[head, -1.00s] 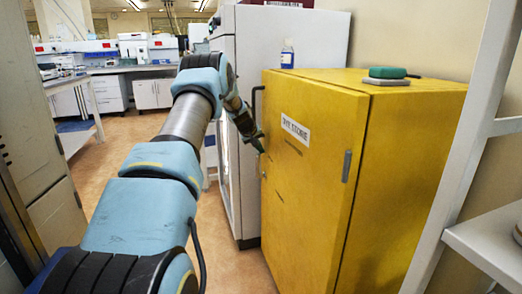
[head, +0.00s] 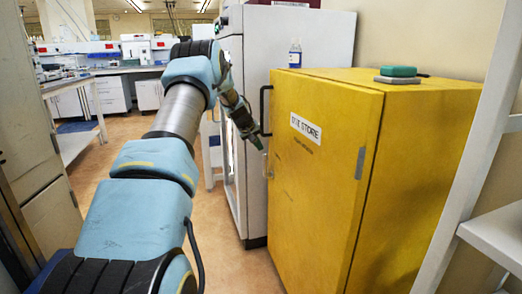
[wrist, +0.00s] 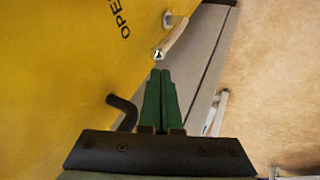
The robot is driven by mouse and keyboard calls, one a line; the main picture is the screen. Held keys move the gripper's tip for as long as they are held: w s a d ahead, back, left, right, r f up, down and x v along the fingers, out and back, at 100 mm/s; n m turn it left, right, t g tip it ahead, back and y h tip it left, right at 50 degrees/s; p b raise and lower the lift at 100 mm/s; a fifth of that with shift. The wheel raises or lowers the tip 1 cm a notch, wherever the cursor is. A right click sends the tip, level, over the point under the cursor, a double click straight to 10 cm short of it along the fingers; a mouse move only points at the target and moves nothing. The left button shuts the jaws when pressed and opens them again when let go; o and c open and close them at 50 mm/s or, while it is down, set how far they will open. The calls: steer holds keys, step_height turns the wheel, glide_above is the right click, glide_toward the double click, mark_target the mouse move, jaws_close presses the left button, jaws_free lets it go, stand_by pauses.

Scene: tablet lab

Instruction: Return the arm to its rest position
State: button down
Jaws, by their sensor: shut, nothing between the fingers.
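My arm stretches forward from the bottom of the head view. My gripper (head: 257,142) is at the left front edge of the yellow cabinet (head: 320,185). In the wrist view my gripper (wrist: 161,75) has its green fingers together and empty. The fingertips point toward a small pale metal fitting (wrist: 174,38) at the edge of the yellow cabinet face (wrist: 60,70). A gap seems to lie between tips and fitting, but I cannot tell how large it is.
A white fridge-like cabinet (head: 290,38) stands behind the yellow one. A bottle (head: 295,53) and a green-topped block (head: 398,72) are on the yellow cabinet. A white shelf frame (head: 470,160) is at right. Open floor (head: 235,265) lies between the arm and the cabinet.

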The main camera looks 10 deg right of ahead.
steer(key=a+v, duration=0.1)
steer(key=v, duration=0.7)
steer(key=s+a+f+g+y, duration=0.15)
steer(key=s+a, duration=0.35)
steer(key=s, duration=0.9)
steer(key=s+a+m+g+y, duration=0.15)
steer(key=s+a, duration=0.25)
steer(key=s, duration=1)
steer(key=s+a+f+g+y, duration=0.15)
steer(key=s+a, duration=0.35)
steer(key=s, duration=0.9)
step_height(320, 180, up, 15)
steer(key=s+p, duration=0.1)
steer(key=p, duration=1.3)
steer(key=shift+s+r+t, duration=0.25)
steer(key=shift+t, duration=0.1)
steer(key=shift+d, duration=0.1)
